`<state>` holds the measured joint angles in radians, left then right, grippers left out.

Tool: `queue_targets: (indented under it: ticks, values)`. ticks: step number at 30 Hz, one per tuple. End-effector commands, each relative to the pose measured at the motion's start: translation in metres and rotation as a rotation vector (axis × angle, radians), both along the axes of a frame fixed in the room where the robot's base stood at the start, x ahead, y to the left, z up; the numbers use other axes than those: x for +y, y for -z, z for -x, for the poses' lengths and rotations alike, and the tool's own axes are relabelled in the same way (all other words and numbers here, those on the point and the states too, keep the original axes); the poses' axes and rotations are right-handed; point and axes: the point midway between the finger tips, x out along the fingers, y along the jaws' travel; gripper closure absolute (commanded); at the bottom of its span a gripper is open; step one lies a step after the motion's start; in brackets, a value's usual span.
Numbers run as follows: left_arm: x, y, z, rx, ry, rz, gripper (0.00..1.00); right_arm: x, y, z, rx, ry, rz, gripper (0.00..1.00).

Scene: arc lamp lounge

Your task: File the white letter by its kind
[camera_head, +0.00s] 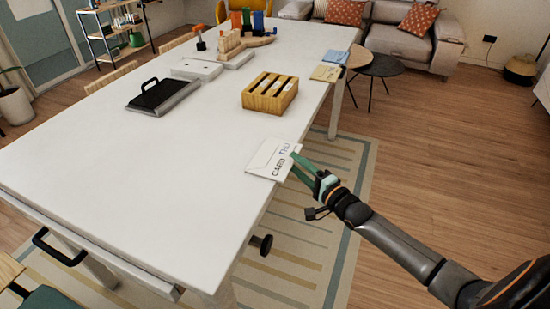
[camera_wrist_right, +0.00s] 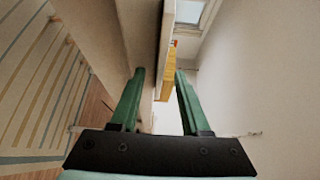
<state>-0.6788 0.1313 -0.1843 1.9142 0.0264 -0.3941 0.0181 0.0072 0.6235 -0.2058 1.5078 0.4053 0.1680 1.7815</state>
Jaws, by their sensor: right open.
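The white letter (camera_head: 268,160) lies flat at the table's right edge, with printed text that seems to begin "CARD". My right gripper (camera_head: 294,165) is at its right side, beyond the table edge, with green fingers spread apart. In the right wrist view the two fingers (camera_wrist_right: 160,72) are open, with a pale edge running between and beyond them; I cannot tell if it is the letter's. A wooden slotted sorter (camera_head: 258,101) with pale labels stands on the table further back. My left gripper is not in view.
The long white table (camera_head: 120,180) has free room in front. Blue (camera_head: 336,57) and tan (camera_head: 326,73) envelopes lie at the far right edge. A dark round table (camera_head: 383,66) stands beyond.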

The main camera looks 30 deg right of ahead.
Motion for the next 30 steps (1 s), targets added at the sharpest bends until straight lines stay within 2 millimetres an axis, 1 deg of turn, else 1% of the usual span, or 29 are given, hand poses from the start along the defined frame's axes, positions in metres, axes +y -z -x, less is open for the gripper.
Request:
queue_targets:
  ticks: [4,16,17,30]
  values:
    - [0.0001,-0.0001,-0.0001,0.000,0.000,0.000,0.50,0.0001,0.0002,0.0002,0.001,0.000,-0.001,0.54]
    - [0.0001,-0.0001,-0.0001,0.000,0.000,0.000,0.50,-0.0001,0.0001,0.0005,0.000,0.000,-0.001,0.99]
    - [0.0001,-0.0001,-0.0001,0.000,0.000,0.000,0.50,-0.0001,0.0002,0.0005,0.000,0.000,-0.001,1.00]
    - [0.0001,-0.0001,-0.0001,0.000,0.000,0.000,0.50,-0.0002,-0.0002,0.0005,0.000,0.000,-0.001,1.00]
